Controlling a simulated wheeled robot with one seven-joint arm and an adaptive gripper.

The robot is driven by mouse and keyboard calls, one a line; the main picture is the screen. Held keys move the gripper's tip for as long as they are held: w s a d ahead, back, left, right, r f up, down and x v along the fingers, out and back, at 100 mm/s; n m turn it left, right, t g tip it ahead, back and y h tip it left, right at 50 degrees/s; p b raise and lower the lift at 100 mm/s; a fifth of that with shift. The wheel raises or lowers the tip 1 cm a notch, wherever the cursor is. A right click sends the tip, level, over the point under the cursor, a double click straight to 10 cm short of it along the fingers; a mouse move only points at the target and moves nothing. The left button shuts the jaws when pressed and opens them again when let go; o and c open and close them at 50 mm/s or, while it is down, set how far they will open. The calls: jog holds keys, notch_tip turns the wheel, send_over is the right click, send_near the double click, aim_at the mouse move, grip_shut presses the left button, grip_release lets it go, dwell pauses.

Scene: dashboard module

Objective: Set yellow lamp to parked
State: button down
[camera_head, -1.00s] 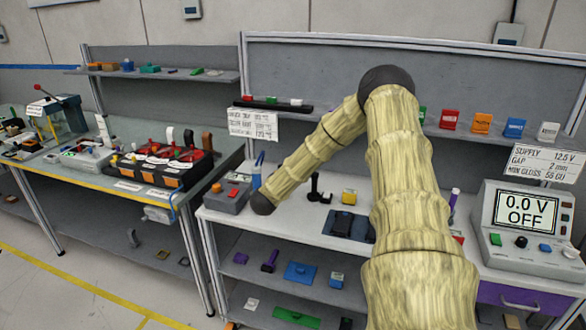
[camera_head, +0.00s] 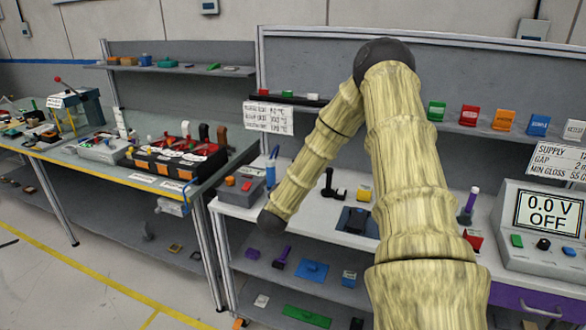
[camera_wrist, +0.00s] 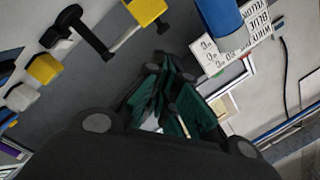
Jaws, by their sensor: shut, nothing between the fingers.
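The dashboard module (camera_head: 160,172) is a black box with orange panels on the left bench, with several red, white, black and brown levers on top. I cannot make out a yellow lamp on it for certain. My gripper (camera_wrist: 165,88) shows in the wrist view with its dark green fingers together and nothing between them. In the head view my arm ends in a dark joint in front of the middle bench, and the fingers cannot be made out. The gripper is well to the right of the module, which I cannot identify in the wrist view.
The middle bench holds a grey box with red and orange buttons (camera_head: 241,190), a yellow block (camera_head: 364,193) and a power supply (camera_head: 545,222) reading 0.0 V OFF. A blue cylinder (camera_wrist: 218,14) and white label card (camera_wrist: 240,45) are near the fingers. Open floor lies lower left.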

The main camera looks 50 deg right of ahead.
jog(key=s+d+n+t+y+p, duration=0.15)
jog(key=n+t+y, duration=0.3)
jog(key=n, duration=1.35)
jog(key=s+n+t+y+p, duration=0.1)
jog(key=s+n+t+y, duration=0.3)
jog(key=n, duration=1.4)
jog(key=w+d+f+g+y+p, duration=0.1)
jog(key=w+d+p, duration=0.4)
jog(key=w, duration=0.7)
jog(key=shift+w+d+p, duration=0.3)
jog(key=shift+w+d, duration=0.1)
jog(key=shift+d, duration=0.75)
jog(key=shift+g, duration=0.25)
